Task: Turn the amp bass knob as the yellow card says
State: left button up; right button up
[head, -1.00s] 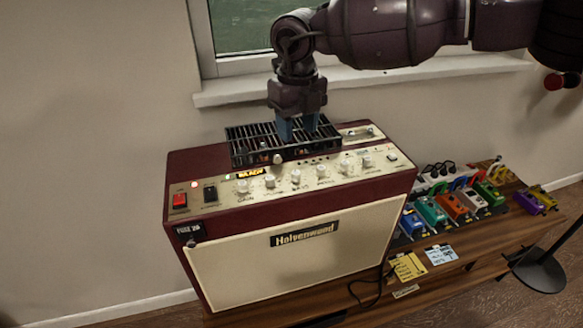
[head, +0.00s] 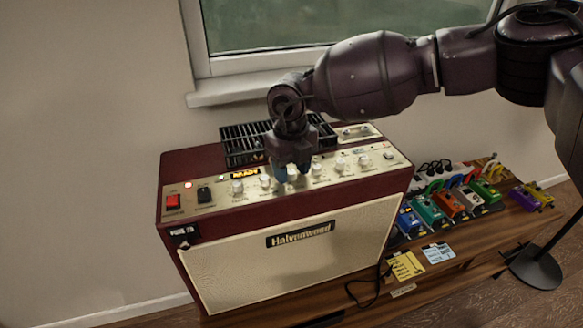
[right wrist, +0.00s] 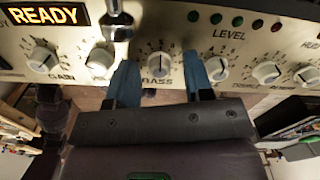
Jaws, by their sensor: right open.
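The amp (head: 300,250) is a dark red box with a cream front and a cream control panel on top. In the right wrist view, the bass knob (right wrist: 160,69) is white with a dial scale and the word BASS below it. My right gripper (head: 292,173) is over the panel; its blue fingertips show in the right wrist view (right wrist: 160,82), open, one on each side of the bass knob. I cannot tell whether they touch it. The yellow card (head: 406,266) lies at the wooden bench's front edge; its writing is too small to read. My left gripper is not in view.
Other white knobs stand close by, such as the gain knob (right wrist: 42,60). A READY display (right wrist: 45,16) is lit. A black grille (head: 243,145) is behind the panel. Several coloured pedals (head: 430,212) and a blue card (head: 438,252) are to the right.

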grip_shut()
dwell(0.4)
